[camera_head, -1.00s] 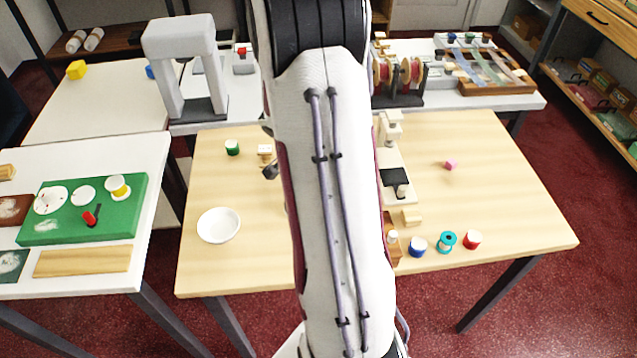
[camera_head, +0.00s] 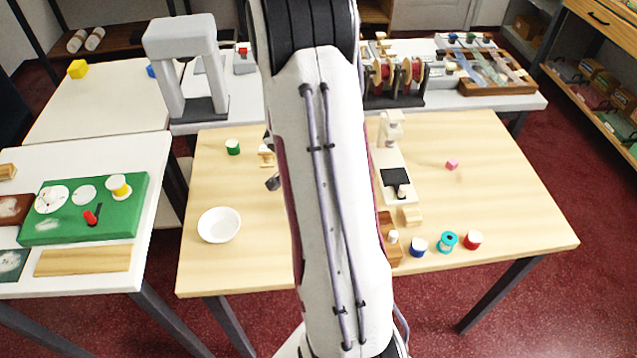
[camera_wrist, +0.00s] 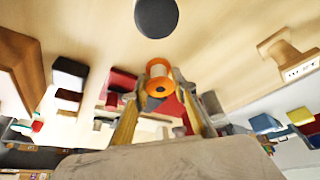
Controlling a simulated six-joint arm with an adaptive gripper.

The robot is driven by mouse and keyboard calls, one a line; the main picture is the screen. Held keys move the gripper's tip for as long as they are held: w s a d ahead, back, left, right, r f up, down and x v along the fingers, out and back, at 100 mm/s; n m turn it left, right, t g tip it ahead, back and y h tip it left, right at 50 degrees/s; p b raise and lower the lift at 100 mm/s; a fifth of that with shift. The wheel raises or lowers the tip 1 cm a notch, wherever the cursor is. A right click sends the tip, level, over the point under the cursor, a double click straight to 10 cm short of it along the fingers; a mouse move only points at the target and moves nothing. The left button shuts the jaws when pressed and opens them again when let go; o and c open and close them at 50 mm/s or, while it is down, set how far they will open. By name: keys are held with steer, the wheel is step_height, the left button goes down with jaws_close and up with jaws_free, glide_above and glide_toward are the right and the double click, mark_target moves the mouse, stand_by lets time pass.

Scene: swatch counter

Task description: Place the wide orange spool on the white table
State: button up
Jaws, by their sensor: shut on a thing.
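The wide orange spool (camera_wrist: 158,66), with a pale winding in its middle, shows in the wrist view between the fingertips of my gripper (camera_wrist: 160,88). My gripper is shut on it, and the spool looks clear of any surface. In the head view my own arm hides both gripper and spool. A white table (camera_head: 100,157) stands at the left in the head view. It bears a green board (camera_head: 60,228) with white discs, a yellow-and-white spool (camera_head: 118,186) and a red piece (camera_head: 91,217).
A wooden table (camera_head: 500,190) fills the middle, with a white bowl (camera_head: 219,225), a green spool (camera_head: 233,147), and blue, teal and red spools near its front edge. A grey arch-shaped stand (camera_head: 180,65) rises behind. A wooden slab (camera_head: 84,260) lies at the white table's front.

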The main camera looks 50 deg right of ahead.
steer(key=shift+f, duration=0.1)
stand_by(0.3)
steer(key=o, duration=1)
steer(key=shift+v, duration=6.1)
